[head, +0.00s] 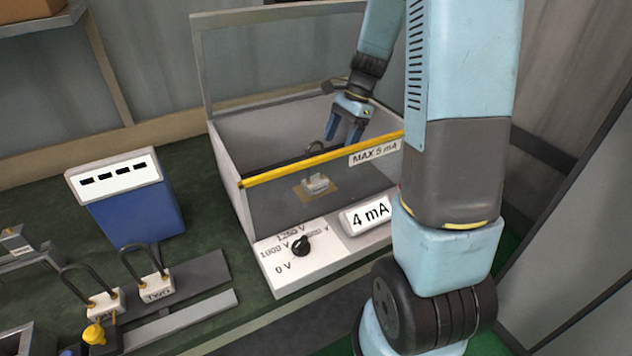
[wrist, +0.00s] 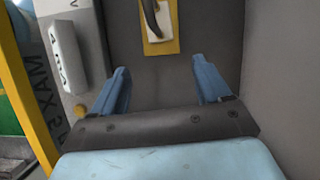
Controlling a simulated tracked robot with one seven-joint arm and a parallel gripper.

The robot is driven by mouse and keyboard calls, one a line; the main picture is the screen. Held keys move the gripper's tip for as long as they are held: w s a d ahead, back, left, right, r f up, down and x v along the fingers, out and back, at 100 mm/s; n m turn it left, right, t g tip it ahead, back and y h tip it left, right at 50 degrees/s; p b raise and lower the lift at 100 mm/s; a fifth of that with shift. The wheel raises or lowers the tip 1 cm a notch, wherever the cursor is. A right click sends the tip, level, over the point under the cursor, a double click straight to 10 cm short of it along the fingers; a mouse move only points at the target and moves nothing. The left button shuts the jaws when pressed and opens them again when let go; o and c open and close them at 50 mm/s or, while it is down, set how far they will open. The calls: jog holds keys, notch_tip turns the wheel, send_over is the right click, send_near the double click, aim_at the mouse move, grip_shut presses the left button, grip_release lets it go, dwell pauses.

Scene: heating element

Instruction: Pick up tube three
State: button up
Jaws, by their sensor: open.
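A dark curved tube on a white base (head: 317,184) stands on a yellow plate inside the glass-fronted box (head: 225,150). I cannot read its label, so I cannot confirm that it is tube three. In the wrist view the dark tube (wrist: 150,18) and its white base are cut off by the top edge, beyond the fingertips. My gripper (head: 343,136) is inside the box, above and slightly right of this tube. In the wrist view my gripper (wrist: 163,76) is open, with nothing between its blue fingers.
The box's yellow front rim (head: 300,166) and raised lid (head: 270,55) bound the space around my arm. Tube two (head: 155,289) and another tube (head: 106,304) stand left, near a blue device (head: 135,215).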

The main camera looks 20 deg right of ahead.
jog(key=x, duration=1.1)
jog(key=shift+a+f, duration=0.15)
jog(key=shift+f, duration=0.25)
jog(key=c, duration=1.3)
jog(key=shift+o, duration=0.2)
